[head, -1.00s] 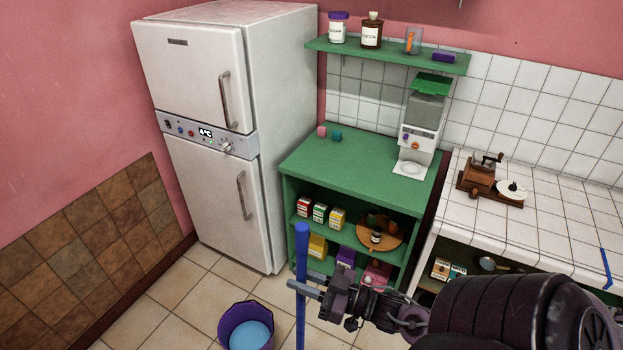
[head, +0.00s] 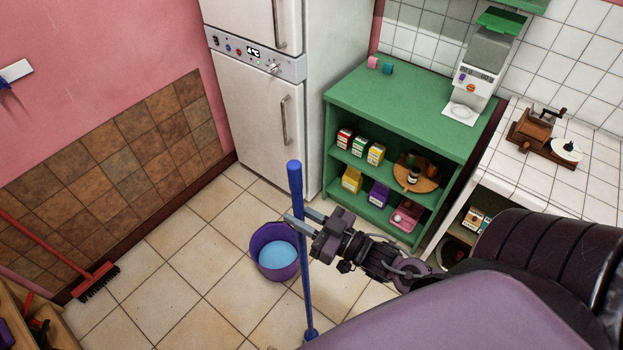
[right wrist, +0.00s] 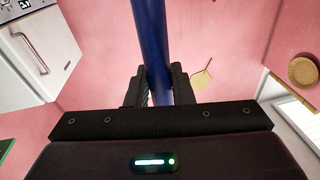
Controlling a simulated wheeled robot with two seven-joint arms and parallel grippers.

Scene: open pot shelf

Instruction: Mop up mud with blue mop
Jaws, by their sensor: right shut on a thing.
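My right gripper (head: 304,219) is shut around the upper part of the blue mop's handle (head: 297,185). The mop stands nearly upright in the head view; its lower end (head: 310,334) shows near the bottom edge, partly cut off by my own body. In the right wrist view the blue handle (right wrist: 153,45) passes between the two fingers of the gripper (right wrist: 158,88). A purple bucket (head: 256,262) with light blue liquid stands on the floor just left of the handle. No mud shows in these views. My left gripper is not in view.
A white fridge (head: 258,120) and a green shelf unit (head: 400,105) with boxes stand behind. A white tiled counter (head: 520,185) is at the right. A red broom (head: 98,278) leans at the left wall near a wooden crate (head: 62,335). Tiled floor (head: 190,280) is clear left of the bucket.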

